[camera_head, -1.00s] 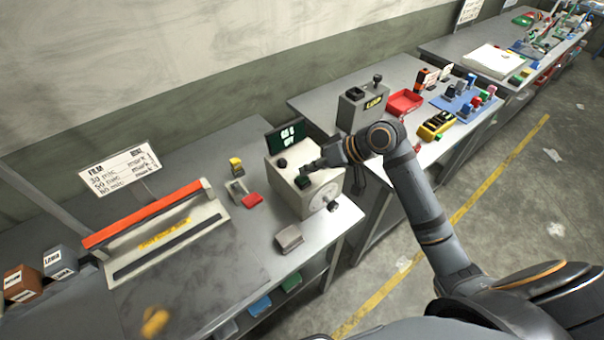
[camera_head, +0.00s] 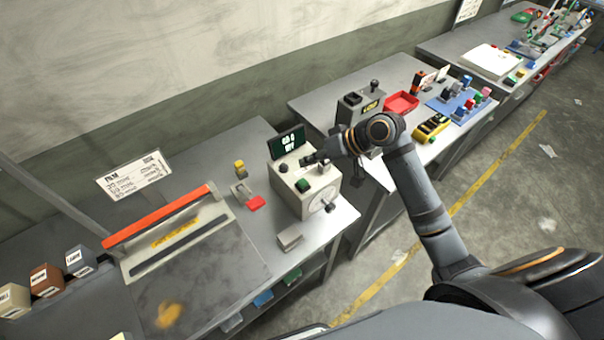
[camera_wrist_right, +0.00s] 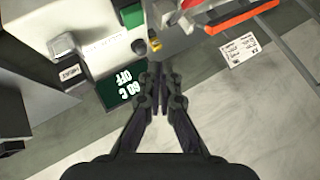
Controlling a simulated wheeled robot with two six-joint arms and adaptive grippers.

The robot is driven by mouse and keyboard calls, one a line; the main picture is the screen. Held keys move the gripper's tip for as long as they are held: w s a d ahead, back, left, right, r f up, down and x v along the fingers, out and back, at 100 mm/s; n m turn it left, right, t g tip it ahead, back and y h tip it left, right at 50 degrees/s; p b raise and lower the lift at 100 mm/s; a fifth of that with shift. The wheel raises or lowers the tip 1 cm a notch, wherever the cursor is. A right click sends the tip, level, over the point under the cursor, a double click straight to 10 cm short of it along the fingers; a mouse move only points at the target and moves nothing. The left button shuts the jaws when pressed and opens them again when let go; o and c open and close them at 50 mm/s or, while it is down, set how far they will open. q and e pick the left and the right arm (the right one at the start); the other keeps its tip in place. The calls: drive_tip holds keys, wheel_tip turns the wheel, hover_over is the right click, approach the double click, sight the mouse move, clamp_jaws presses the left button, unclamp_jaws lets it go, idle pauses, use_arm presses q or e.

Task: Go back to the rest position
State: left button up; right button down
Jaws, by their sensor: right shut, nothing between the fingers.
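My right gripper (camera_head: 309,160) is shut and empty, held just above the top of the beige control box (camera_head: 318,200). In the right wrist view its fingers (camera_wrist_right: 160,72) are together, beside the box's dark display. The display (camera_head: 286,142) stands at the back of the box and reads "60 C OFF" in the right wrist view (camera_wrist_right: 125,85). A green button (camera_head: 303,185) and a dark knob (camera_head: 283,168) are on the box top; the fingers look apart from the button. My left gripper is not in view.
A sealer with an orange bar (camera_head: 160,217) lies left on the grey table. A small grey block (camera_head: 290,238) and a red piece (camera_head: 256,203) sit near the box. Another bench with a red tray (camera_head: 402,102) stands right, past a gap.

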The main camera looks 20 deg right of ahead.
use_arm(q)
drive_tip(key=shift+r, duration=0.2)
use_arm(e)
drive_tip(key=shift+r, duration=0.1)
drive_tip(key=s+d+f+g+h, duration=0.1)
drive_tip(key=s+d+f+h, duration=0.25)
drive_tip(key=s, duration=0.35)
drive_tip(key=s+d+f+m+h, duration=0.1)
drive_tip(key=s+d+f+h, duration=0.1)
drive_tip(key=s+f, duration=0.3)
drive_tip(key=s+d+f+g+h, duration=0.1)
drive_tip(key=s+d+f+h, duration=0.15)
drive_tip(key=s, duration=0.55)
wheel_tip(320, 180, down, 34)
drive_tip(key=s+d+g+b, duration=0.1)
drive_tip(key=s+d+b, duration=0.1)
drive_tip(key=b, duration=0.5)
use_arm(q)
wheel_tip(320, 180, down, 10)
drive_tip(key=b, duration=0.3)
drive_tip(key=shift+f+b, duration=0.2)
drive_tip(key=shift+b, duration=0.1)
use_arm(e)
drive_tip(key=s+d+f+g, duration=0.1)
drive_tip(key=s+f, duration=1.7)
drive_tip(key=f, duration=0.1)
drive_tip(key=shift+s+d+f+m, duration=0.15)
drive_tip(key=shift+d+m, duration=0.1)
drive_tip(key=shift+m, duration=0.15)
